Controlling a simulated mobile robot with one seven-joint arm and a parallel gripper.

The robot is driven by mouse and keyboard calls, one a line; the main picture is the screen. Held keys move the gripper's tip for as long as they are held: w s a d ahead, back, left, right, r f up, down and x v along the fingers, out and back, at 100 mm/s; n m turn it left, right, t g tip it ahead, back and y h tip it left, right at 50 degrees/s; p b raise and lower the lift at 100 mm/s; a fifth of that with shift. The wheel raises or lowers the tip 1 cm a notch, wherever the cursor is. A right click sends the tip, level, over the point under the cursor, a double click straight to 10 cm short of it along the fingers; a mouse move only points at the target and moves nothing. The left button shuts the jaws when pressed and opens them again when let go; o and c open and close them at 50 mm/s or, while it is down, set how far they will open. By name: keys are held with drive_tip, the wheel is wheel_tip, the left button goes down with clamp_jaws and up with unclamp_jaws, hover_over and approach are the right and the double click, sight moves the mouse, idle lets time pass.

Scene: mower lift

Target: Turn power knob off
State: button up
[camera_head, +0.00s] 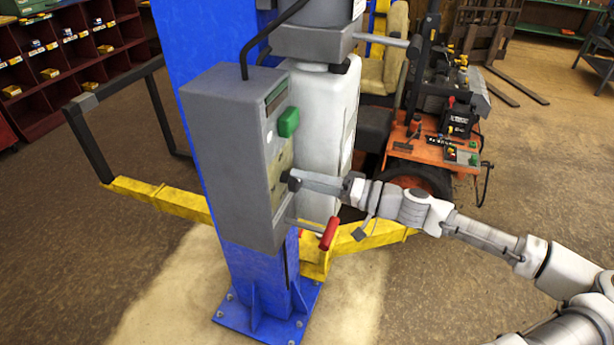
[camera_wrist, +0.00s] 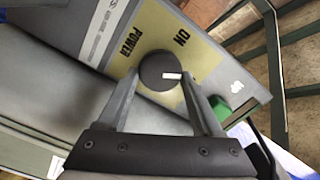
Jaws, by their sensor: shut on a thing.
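The power knob (camera_wrist: 155,69) is a round black dial with a white mark, on a yellowish panel (camera_wrist: 168,28) lettered POWER and ON. The white mark points to the right in the wrist view, not straight at the word ON. My gripper (camera_wrist: 160,76) has one finger on each side of the knob and is shut on it. In the head view, my gripper (camera_head: 296,181) reaches from the right to the side face of the grey control box (camera_head: 228,155). The knob is small and mostly hidden by the fingers there.
A green button (camera_head: 289,122) sits above the knob on the box. A red-handled lever (camera_head: 329,234) sticks out below my gripper. The box is on a blue post (camera_head: 253,270) with yellow lift arms (camera_head: 160,197). A white tank (camera_head: 322,130) stands close behind.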

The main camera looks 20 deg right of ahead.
drive_tip(key=shift+f+m+p, duration=0.1)
drive_tip(key=shift+m+p, duration=1.2)
drive_tip(key=shift+m, duration=1.6)
drive_tip(key=o, duration=1.4)
drive_tip(key=shift+c, duration=0.2)
drive_tip(key=b+v, duration=0.3)
drive_tip(key=v, duration=1.4)
drive_tip(key=shift+d, duration=0.25)
